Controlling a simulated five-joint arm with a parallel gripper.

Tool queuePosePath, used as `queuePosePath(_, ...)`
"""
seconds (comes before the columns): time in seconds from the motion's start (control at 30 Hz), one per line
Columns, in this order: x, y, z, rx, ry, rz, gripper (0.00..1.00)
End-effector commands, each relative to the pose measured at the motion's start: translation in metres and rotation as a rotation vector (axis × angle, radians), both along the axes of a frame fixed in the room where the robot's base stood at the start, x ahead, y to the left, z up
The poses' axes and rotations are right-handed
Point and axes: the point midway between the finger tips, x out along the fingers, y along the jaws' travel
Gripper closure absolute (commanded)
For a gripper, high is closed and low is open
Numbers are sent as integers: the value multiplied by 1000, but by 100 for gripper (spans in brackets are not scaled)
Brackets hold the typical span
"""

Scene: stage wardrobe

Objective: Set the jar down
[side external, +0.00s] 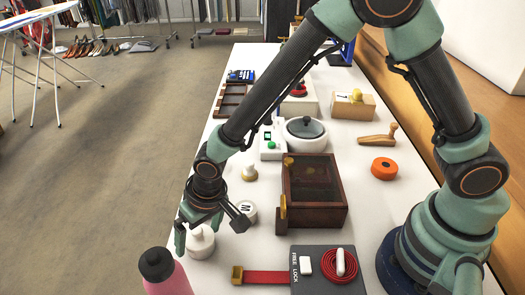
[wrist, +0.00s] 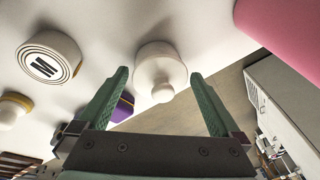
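The white jar (side external: 201,243) with a round knob on its lid stands upright on the white table near its left edge in the side view. In the wrist view the jar (wrist: 160,72) is between my two green fingertips, with a narrow gap on each side. My gripper (side external: 211,236) is open, pointing down with its fingers to either side of the jar. It also shows in the wrist view (wrist: 159,78). The jar appears to rest on the table.
A pink bottle (side external: 166,279) with a dark cap stands close in front of the jar. A round white tape roll (side external: 245,211) and a knobbed white piece (side external: 249,173) are behind right. A brown box (side external: 318,214) and a grey board (side external: 310,284) stand further right.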

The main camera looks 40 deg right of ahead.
Motion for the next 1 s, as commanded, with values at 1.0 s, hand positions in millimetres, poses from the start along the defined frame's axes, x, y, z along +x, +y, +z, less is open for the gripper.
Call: queuePosePath(1.0,-23,-19,118,0,-1,0,0)
